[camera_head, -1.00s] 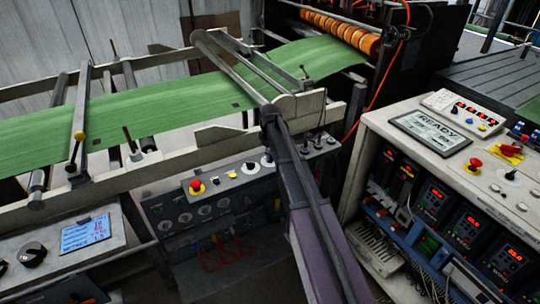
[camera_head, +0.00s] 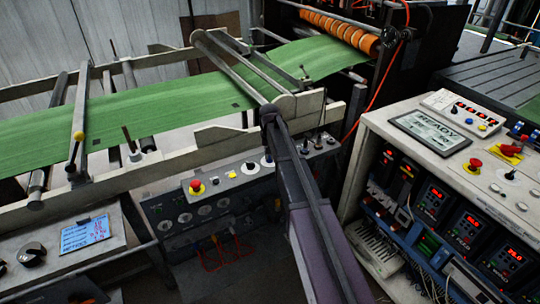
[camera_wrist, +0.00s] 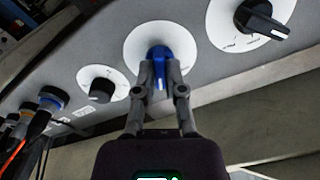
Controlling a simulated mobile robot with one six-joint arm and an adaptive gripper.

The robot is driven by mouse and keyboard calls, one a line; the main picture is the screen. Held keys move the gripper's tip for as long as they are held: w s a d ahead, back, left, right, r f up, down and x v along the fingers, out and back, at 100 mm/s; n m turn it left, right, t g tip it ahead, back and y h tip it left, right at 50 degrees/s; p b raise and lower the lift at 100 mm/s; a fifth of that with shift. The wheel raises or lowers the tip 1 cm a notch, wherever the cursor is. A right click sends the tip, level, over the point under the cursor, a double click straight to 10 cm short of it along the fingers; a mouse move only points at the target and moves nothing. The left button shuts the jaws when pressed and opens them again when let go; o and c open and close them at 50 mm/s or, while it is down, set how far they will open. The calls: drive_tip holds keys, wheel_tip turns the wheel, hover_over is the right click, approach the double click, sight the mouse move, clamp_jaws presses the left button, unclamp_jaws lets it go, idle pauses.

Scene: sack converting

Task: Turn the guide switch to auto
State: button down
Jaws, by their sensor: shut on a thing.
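A blue knob (camera_wrist: 158,50) sits on a round white dial plate (camera_wrist: 136,45) on a grey panel in the wrist view. My gripper (camera_wrist: 160,88) is closed around this knob, one finger on each side. The dial's lettering is too small to read, so I cannot tell which setting the knob points to or confirm that it is the guide switch. In the head view my arm covers the gripper and part of the control panel (camera_head: 222,186).
A black knob on a white dial (camera_wrist: 262,18) is at the right, and a smaller black knob (camera_wrist: 100,90) is at the left. A red stop button (camera_head: 196,187) is on the panel. The green web (camera_head: 180,95) runs behind. A control cabinet (camera_head: 380,130) stands right.

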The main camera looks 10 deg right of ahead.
drive_tip(key=shift+m, duration=0.4)
drive_tip(key=c, duration=0.7)
unclamp_jaws()
drive_tip(key=shift+n, duration=0.3)
